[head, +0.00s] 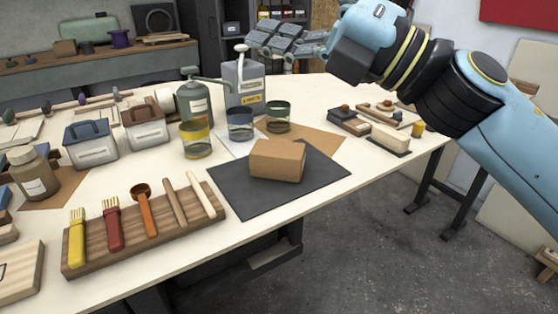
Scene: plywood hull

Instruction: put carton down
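The brown carton (277,160) sits upright on a dark grey mat (240,196) near the front edge of the table. Nothing is holding it. My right gripper (280,40) is in the air above and behind the carton, well apart from it, with its grey fingers pointing left in front of the shelf. Whether those fingers are spread or closed is not clear from this angle. My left gripper is not in view.
A wooden rack (140,232) with brushes and other handled tools lies left of the mat. Jars (240,124), a grey can (244,80) and a green sprayer (194,100) stand behind it. Small blocks (390,138) lie to the right. Table right of the mat is partly clear.

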